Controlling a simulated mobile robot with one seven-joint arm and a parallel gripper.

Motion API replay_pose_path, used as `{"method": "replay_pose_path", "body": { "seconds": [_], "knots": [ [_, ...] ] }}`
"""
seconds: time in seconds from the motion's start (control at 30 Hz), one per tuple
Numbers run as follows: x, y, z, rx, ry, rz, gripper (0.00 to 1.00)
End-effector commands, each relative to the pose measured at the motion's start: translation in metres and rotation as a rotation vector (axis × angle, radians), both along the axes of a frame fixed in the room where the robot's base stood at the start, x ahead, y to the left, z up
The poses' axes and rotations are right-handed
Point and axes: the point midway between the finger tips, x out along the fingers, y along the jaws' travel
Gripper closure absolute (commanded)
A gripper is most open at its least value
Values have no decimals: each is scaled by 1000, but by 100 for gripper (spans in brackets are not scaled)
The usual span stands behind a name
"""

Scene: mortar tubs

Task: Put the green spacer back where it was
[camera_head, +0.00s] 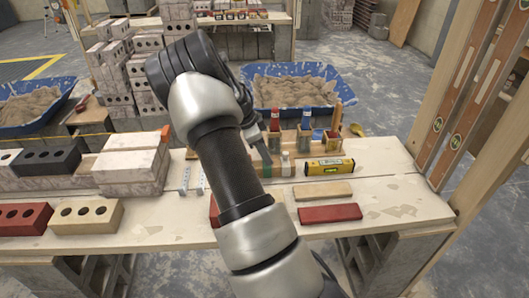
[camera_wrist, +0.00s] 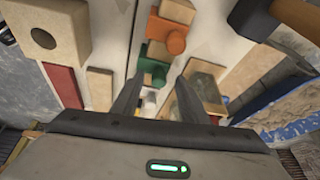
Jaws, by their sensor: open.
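A green piece (camera_wrist: 152,72), which looks like the green spacer, lies on the bench just beyond my gripper's fingers in the wrist view. An orange piece with a round knob (camera_wrist: 168,38) is beside it, farther up the picture. My gripper (camera_wrist: 158,100) is open, and its two dark fingers are apart with nothing clearly held between them. In the head view my gripper (camera_head: 264,152) points down over the bench near a small green patch (camera_head: 267,171), partly hidden by my arm. I cannot tell whether that patch is the spacer.
A yellow spirit level (camera_head: 330,167), a tan block (camera_head: 325,191) and a red block (camera_head: 330,213) lie to the right on the bench (camera_head: 390,205). Bottles (camera_head: 305,128) stand behind. White blocks (camera_head: 130,165) are stacked left. Blue mortar tubs (camera_head: 335,75) are behind the bench.

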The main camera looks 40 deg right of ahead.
Motion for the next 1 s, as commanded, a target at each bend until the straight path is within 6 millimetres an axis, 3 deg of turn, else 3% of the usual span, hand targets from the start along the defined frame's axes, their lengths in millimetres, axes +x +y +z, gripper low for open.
{"method": "replay_pose_path", "body": {
  "seconds": [0.13, 0.27, 0.7, 1.0],
  "knots": [
    [1, 2, 5, 0, -1, 0, 60],
    [3, 8, 22, 0, -3, 3, 60],
    [14, 47, 118, -1, -2, 2, 60],
    [18, 63, 157, 0, 0, 1, 60]
  ]
}}
